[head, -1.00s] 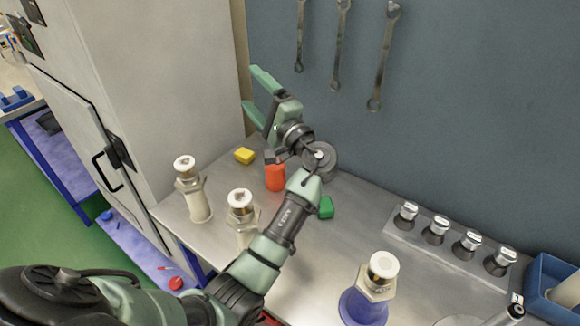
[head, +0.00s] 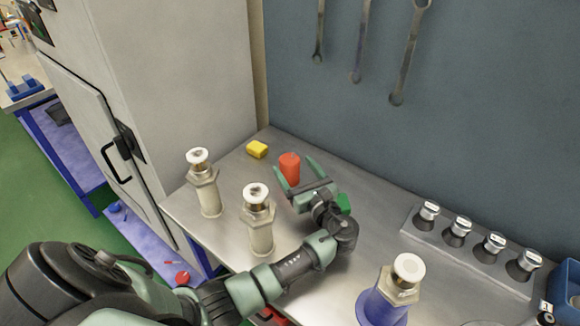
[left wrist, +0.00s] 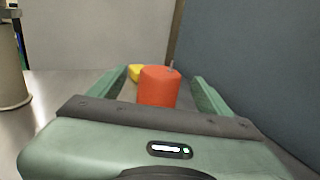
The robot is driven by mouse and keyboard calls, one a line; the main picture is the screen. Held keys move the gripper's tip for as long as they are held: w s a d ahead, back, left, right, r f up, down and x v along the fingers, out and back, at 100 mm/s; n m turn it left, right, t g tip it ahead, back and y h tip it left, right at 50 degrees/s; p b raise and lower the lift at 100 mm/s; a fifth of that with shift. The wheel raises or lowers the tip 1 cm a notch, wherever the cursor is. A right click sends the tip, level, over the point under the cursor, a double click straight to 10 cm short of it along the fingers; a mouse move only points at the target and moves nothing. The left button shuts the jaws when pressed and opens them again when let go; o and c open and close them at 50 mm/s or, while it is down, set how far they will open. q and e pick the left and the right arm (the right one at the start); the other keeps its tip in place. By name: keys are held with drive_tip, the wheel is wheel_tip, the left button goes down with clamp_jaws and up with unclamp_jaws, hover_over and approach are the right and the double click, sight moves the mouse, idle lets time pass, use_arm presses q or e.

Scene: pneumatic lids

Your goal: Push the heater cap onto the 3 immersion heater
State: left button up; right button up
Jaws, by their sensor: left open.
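Three upright fittings with hex collars and white-topped metal heads look like the immersion heaters: a pale one at the left (head: 206,190), a pale one in the middle (head: 259,230) and a blue-bodied one at the right (head: 385,300). I cannot tell which object is the heater cap. My left gripper (head: 295,165) is open, its fingers pointing toward the back of the bench on either side of an orange-red cylinder (head: 289,168). In the left wrist view the cylinder (left wrist: 159,88) stands between the spread fingers, with visible gaps. My right gripper is not in view.
A rack (head: 468,264) with several silver-topped dark pieces stands at the right. A yellow block (head: 257,149) lies behind the cylinder, and a green block (head: 344,203) is partly hidden by my gripper. A blue bin (head: 564,280) is at the right edge. Wrenches hang on the wall.

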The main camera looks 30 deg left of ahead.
use_arm(q)
drive_tip(key=x, duration=0.4)
drive_tip(key=shift+w+p, duration=0.1)
drive_tip(key=shift+p, duration=0.25)
drive_tip(key=c, duration=1.5)
drive_tip(key=shift+o, duration=0.2)
drive_tip(key=shift+a+r, duration=0.1)
